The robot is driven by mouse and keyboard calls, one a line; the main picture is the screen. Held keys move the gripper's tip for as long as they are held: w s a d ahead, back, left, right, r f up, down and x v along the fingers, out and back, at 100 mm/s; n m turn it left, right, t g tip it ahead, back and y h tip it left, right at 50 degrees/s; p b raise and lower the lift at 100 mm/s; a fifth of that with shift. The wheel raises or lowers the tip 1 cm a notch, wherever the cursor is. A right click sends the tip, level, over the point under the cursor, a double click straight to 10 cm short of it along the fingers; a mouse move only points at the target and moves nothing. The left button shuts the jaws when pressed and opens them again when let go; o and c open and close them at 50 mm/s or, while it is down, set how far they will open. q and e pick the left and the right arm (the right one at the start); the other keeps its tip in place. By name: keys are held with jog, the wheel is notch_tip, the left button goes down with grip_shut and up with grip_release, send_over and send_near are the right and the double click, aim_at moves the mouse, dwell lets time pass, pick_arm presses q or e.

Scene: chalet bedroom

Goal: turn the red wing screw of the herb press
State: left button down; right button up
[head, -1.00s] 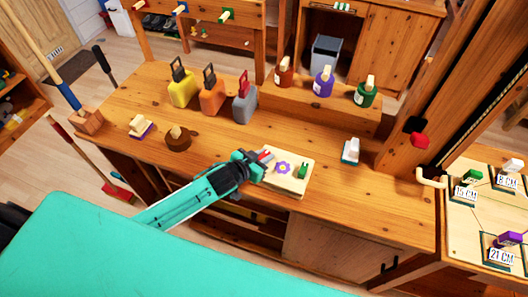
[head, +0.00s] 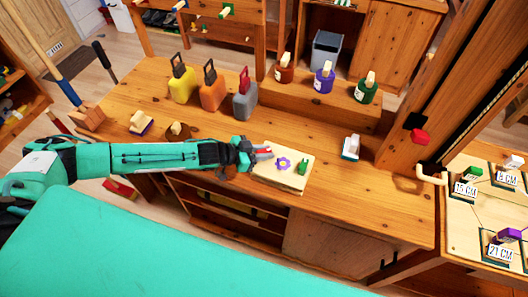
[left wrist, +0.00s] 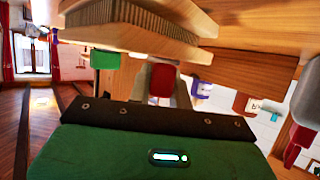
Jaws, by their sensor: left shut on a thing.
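The herb press (head: 290,182) is a pale wooden board block with a purple flower on top, lying near the front edge of the workbench. Its green wing screw (head: 303,167) stands at the right end. The red wing screw (head: 266,151) is at the left end, mostly hidden by my left gripper (head: 262,154), which is shut on it from the left. In the left wrist view, the red wing screw (left wrist: 162,80) shows just beyond the gripper body, with the green wing screw (left wrist: 105,59) beside it and the press (left wrist: 135,20) above. My right gripper is out of view.
On the wooden workbench (head: 345,205) stand yellow (head: 182,90), orange (head: 213,95) and grey (head: 245,105) cans. Three bottles stand on a raised shelf behind. A small white-and-teal brush-like item (head: 350,147) is right of the press. Bench between is clear.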

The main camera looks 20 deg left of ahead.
pick_arm(q)
jog(key=shift+w+m+g+h, duration=0.1)
jog(key=shift+m+g+h, duration=0.5)
jog(key=shift+m+g, duration=0.7)
jog(key=shift+m+g+h, duration=0.6)
jog(key=shift+m+g, duration=0.6)
jog(key=shift+g, duration=0.1)
jog(key=shift+m+g, duration=1)
jog(key=shift+g, duration=0.1)
jog(key=shift+m+g+h+b, duration=0.3)
jog(key=shift+m+g+b, duration=0.15)
jog(key=shift+m+g, duration=0.35)
jog(key=shift+d, duration=0.1)
jog(key=c, duration=1.3)
grip_release()
